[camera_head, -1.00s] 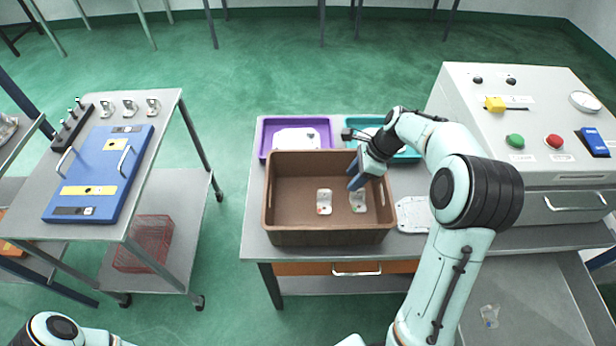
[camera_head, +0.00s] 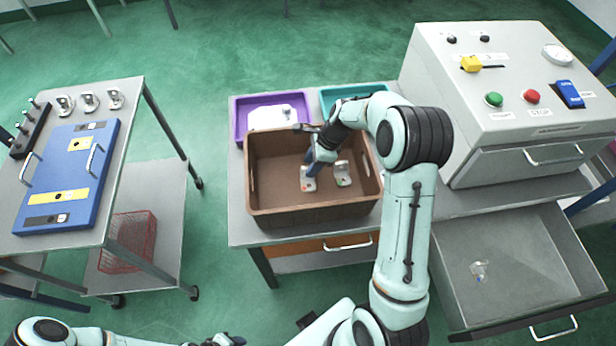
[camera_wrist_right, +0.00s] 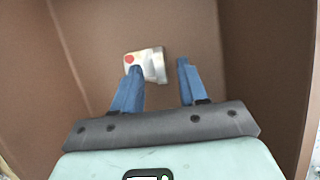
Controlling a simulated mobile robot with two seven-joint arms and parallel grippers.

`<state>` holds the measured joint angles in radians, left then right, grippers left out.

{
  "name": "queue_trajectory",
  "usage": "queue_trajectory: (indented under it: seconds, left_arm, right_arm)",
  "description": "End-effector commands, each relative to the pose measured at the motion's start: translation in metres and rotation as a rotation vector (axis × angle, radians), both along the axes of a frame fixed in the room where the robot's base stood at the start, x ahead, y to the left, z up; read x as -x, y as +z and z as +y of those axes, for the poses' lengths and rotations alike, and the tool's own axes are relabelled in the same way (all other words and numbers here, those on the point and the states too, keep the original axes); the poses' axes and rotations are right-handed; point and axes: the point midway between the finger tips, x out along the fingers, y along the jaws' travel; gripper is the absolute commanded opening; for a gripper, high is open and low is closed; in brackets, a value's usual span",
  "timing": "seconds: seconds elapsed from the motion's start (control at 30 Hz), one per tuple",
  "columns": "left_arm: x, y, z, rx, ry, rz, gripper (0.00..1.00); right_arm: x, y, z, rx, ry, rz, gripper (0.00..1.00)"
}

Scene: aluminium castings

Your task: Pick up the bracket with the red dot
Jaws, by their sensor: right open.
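The bracket with the red dot (camera_head: 308,184) lies in the brown crate (camera_head: 262,205), left of a second bracket with a green dot (camera_head: 343,180). My right gripper (camera_head: 311,163) reaches down into the crate over the red-dot bracket. In the right wrist view the pale bracket (camera_wrist_right: 146,63) lies on the crate floor, its red dot at its left. There my right gripper (camera_wrist_right: 159,67) is open, one blue finger overlapping the bracket's lower part and the other right of it. Whether they touch cannot be told. My left arm shows at the lower left; its jaws are not clear.
Crate walls surround the right gripper. A purple tray (camera_head: 239,122) and a teal tray (camera_head: 328,95) stand behind the crate. A grey machine (camera_head: 480,145) is at the right, above an open drawer (camera_head: 450,290) with a small clear item (camera_head: 479,270). A trolley holds a blue board (camera_head: 60,200).

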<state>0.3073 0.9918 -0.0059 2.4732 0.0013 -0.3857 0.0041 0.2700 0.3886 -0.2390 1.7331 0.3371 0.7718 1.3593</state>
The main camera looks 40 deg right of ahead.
Motion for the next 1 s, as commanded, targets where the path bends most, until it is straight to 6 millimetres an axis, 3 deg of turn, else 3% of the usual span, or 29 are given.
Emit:
queue_trajectory:
  seconds: [0.2, 0.47, 0.6, 1.0]
  left_arm:
    - [0.001, -0.001, 0.0, 0.0, 0.0, 0.001, 0.4]
    - [0.001, -0.001, 0.0, 0.0, 0.0, 0.001, 0.4]
    - [0.001, -0.001, 0.0, 0.0, 0.0, 0.001, 0.4]
    - [0.0, -0.001, 0.0, 0.0, 0.0, 0.0, 0.4]
  right_arm:
    - [-0.005, -0.026, 0.01, -0.001, 0.0, 0.002, 0.43]
    - [-0.006, -0.027, 0.011, -0.001, 0.0, -0.001, 0.43]
    - [-0.007, -0.027, 0.011, -0.001, 0.0, -0.001, 0.0]
    - [-0.007, -0.024, 0.011, 0.0, 0.001, -0.002, 0.0]
